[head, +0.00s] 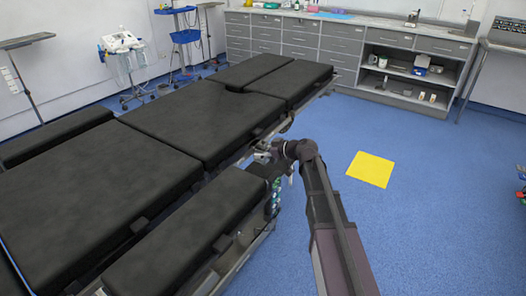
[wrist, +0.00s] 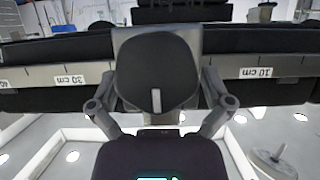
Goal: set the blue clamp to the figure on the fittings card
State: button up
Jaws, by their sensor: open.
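In the wrist view a round black knob (wrist: 156,62) with a pale line stands on a grey clamp block (wrist: 188,38). No blue shows on it, so I cannot tell whether it is the blue clamp. The block sits on a rail (wrist: 225,73) between labels reading 30 cm (wrist: 70,79) and 10 cm (wrist: 256,72); it hides the scale between them. My gripper (wrist: 157,92) is open, its fingers on either side of the knob; contact is unclear. In the head view my gripper (head: 264,158) is at the operating table's near side. I cannot make out the fittings card.
The black padded operating table (head: 150,145) fills the left of the head view. A yellow square (head: 371,169) lies on the open blue floor to the right. Grey cabinets (head: 335,45) line the back wall. A white machine on a stand (head: 122,45) is beyond the table.

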jog(key=shift+w+d, duration=0.1)
jog(key=shift+w, duration=0.05)
jog(key=w+d, duration=1.3)
jog(key=w, duration=0.4)
jog(key=s+a+p+v, duration=0.1)
jog(key=p+v, duration=0.4)
jog(key=v, duration=0.8)
jog(key=s+a+f+m+g+h+b, duration=0.2)
jog(key=s+a+f+b, duration=0.1)
jog(key=s+f, duration=0.5)
jog(key=s+a+f+m+g+h+b, duration=0.2)
jog(key=s+f+b, duration=0.3)
jog(key=s+f, duration=0.3)
jog(key=s+a+f+m+g+h+b, duration=0.3)
jog(key=s+f, duration=0.5)
jog(key=s, duration=0.6)
jog(key=shift+a+m+h+b, duration=0.6)
jog(key=shift+a+b, duration=0.4)
jog(key=w+d+r+n+t+y+p, duration=0.2)
jog(key=w+d+r+p, duration=0.1)
jog(key=w+r, duration=0.5)
jog(key=w+d+r+n+t+y+p, duration=0.2)
jog(key=w+r+p, duration=0.4)
jog(key=w, duration=0.6)
jog(key=w+d+r+n+t+y+p, duration=0.3)
jog(key=w+d+r+n+y+p, duration=0.1)
jog(key=w+r, duration=0.6)
jog(key=shift+d+r+p, duration=0.45)
jog(key=shift+d+p, duration=0.05)
jog(key=shift+d, duration=0.35)
